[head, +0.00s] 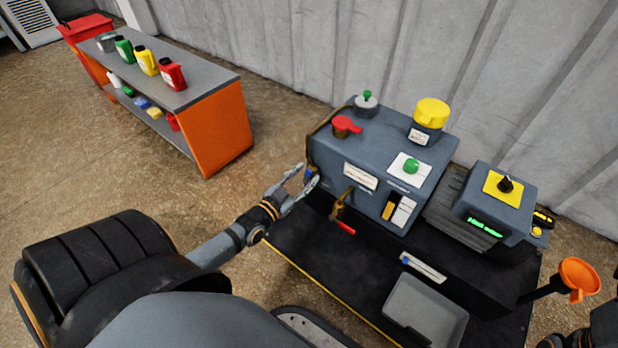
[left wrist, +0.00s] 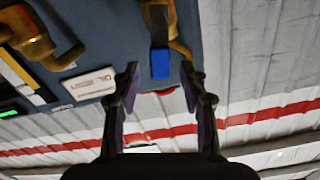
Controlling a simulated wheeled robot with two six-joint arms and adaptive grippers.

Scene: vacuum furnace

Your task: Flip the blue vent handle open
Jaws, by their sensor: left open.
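The blue vent handle (left wrist: 160,63) shows in the left wrist view on a brass fitting at the side of the grey machine (head: 390,150). It points toward my wrist camera, between and just beyond my open fingertips. My left gripper (head: 309,174) is open and empty at the machine's left side in the head view. Its fingers also show in the left wrist view (left wrist: 160,74), one to each side of the handle, with no clear contact. In the head view the handle is mostly hidden by the fingers. Dark parts of my right arm show at the bottom right corner; its jaws cannot be made out.
A red-handled brass valve (head: 345,228) hangs on the machine's front, close to my left gripper. A grey tray (head: 425,310) and an orange funnel (head: 578,275) are to the right. An orange-ended bench (head: 225,130) with bottles stands behind left, with open floor between.

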